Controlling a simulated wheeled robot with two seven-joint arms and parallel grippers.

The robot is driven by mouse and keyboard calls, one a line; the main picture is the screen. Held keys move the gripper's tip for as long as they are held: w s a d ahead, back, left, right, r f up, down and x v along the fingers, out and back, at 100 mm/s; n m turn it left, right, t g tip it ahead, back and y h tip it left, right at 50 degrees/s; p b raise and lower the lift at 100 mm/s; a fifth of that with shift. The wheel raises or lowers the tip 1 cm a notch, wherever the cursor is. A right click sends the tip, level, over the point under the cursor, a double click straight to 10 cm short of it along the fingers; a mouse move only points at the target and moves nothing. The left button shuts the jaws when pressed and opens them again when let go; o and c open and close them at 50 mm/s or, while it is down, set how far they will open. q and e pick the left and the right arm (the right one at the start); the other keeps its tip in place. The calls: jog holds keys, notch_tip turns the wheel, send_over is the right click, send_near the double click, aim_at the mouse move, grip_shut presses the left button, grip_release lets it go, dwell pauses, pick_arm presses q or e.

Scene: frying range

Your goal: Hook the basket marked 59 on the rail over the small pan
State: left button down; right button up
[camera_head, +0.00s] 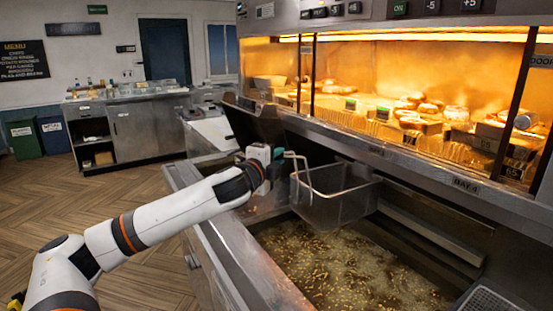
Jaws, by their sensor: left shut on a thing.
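A wire frying basket (338,204) with a pale rim and an upright handle hangs in the air above the far left part of an oil pan. I cannot read a number on it. My left gripper (281,169) is shut on the basket's handle at its left end. The basket looks roughly level and clear of the oil. The pan (262,227) holds bubbling oil with many small yellowish pieces. I cannot tell whether this is the small pan. A long metal rail or ledge (425,232) runs behind the pan, apart from the basket. My right gripper is out of view.
A dark raised lid or panel (254,119) stands behind my left gripper. A lit warming cabinet (400,70) with food runs along the back. A perforated tray (487,302) is at lower right. A steel counter (150,128) stands far left, with open floor before it.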

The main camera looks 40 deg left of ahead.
pick_arm(q)
jog(key=shift+f+b, duration=0.35)
jog(key=shift+f, duration=0.2)
jog(key=c, duration=1.2)
grip_release()
jog(key=shift+o, duration=0.2)
jog(key=shift+f, duration=0.1)
jog(key=b+v, duration=0.7)
jog(key=v, duration=0.5)
jog(key=shift+s, duration=0.1)
